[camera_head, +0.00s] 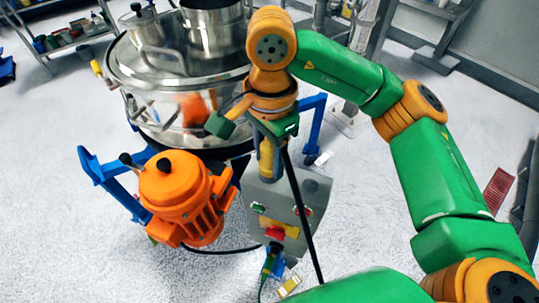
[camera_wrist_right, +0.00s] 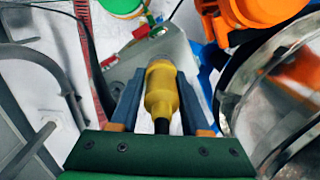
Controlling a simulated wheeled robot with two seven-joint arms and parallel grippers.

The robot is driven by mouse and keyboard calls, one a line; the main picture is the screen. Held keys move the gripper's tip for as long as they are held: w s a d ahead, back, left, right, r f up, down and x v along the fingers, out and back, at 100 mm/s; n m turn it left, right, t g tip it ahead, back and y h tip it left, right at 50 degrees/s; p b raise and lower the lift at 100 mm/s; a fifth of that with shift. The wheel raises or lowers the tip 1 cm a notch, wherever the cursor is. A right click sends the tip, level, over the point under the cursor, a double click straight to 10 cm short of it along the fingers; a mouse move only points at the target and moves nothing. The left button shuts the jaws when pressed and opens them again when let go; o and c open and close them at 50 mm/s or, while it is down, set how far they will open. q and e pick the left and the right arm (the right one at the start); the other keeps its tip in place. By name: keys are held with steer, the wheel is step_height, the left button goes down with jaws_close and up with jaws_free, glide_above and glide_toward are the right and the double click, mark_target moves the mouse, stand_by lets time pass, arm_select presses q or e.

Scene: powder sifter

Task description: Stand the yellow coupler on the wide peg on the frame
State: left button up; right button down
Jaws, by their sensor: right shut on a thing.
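My right gripper (camera_wrist_right: 161,80) is shut on the yellow coupler (camera_wrist_right: 161,92), which lies between its two fingers in the right wrist view. The coupler's near end is black. In the head view the coupler (camera_head: 266,160) hangs below my right wrist, above the grey control box. The blue frame (camera_head: 104,171) stands around the sifter, with another part (camera_head: 315,122) on the right. I cannot make out for sure which part is the wide peg. My left gripper is not in view.
The steel sifter (camera_head: 130,65) stands behind, and its orange motor (camera_head: 178,185) is left of the gripper. The grey control box (camera_head: 262,205) with coloured buttons is below. A black cable (camera_head: 303,220) runs past the box. White floor is open at the left.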

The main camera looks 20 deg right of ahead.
steer(key=shift+f+b, duration=0.5)
steer(key=shift+f, duration=0.05)
steer(key=shift+c, duration=1.5)
jaws_free()
